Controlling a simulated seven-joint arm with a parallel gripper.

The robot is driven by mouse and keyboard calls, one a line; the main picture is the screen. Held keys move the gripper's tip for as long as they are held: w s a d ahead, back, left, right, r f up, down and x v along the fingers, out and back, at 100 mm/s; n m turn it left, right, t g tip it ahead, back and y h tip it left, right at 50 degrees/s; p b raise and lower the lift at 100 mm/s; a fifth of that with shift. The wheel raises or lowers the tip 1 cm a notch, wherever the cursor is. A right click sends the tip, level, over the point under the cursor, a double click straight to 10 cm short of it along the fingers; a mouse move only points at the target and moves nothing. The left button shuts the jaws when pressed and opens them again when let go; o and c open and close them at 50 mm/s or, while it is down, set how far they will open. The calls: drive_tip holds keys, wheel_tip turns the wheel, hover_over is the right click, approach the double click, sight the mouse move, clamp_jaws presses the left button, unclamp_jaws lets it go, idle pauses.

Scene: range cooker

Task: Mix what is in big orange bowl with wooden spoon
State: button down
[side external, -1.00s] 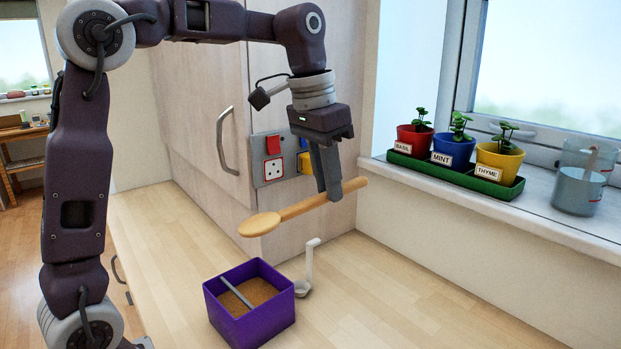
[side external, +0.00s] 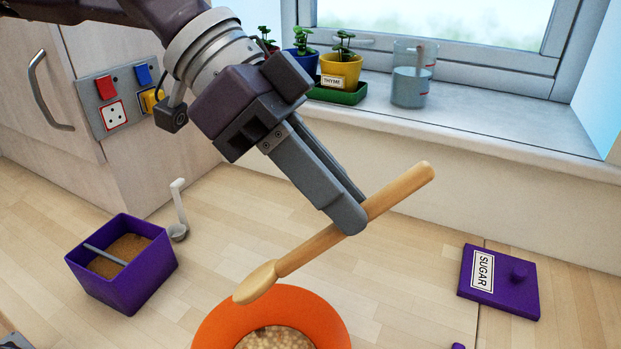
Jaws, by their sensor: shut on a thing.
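My gripper (side external: 350,215) is shut on the handle of the wooden spoon (side external: 306,252) and holds it tilted, with the bowl end low and to the left. The spoon's head is over the back rim of the big orange bowl (side external: 218,318). Whether the head touches the rim is hard to tell. The orange bowl stands at the bottom of the picture, cut off by its edge. Pale, lumpy contents (side external: 275,339) show inside it.
A purple box (side external: 127,285) with brown grains and a grey utensil stands on the left, a white ladle (side external: 179,215) beside it. A purple lid marked SUGAR (side external: 497,282) lies on the right. Potted plants (side external: 340,70) and a measuring jug (side external: 411,78) stand on the windowsill.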

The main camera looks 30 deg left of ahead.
sight(335, 245)
wheel_tip(335, 245, down, 6)
drive_tip(key=shift+r, duration=0.1)
wheel_tip(335, 245, down, 12)
idle(1.0)
drive_tip(key=shift+r, duration=0.15)
drive_tip(key=shift+s, duration=0.1)
